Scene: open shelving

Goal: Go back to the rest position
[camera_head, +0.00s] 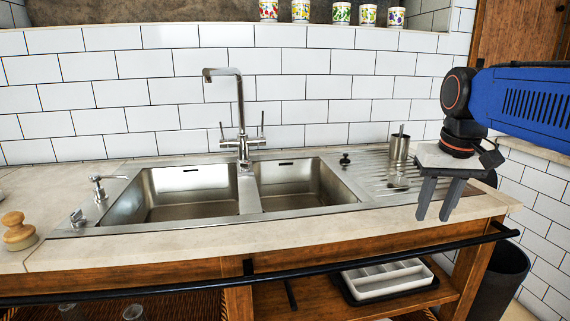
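My gripper (434,217) hangs at the right, below my blue arm, with its fingers pointing down. Its two grey fingers are apart and nothing shows between them. In the picture the fingers overlap the right front part of the counter (300,235), near the drainboard (375,175). I cannot tell how high they are above it.
A double steel sink (185,192) with a tall faucet (241,125) fills the middle. A wooden-looking lidded object (18,232) is at left. A dark bin (503,280) stands right.

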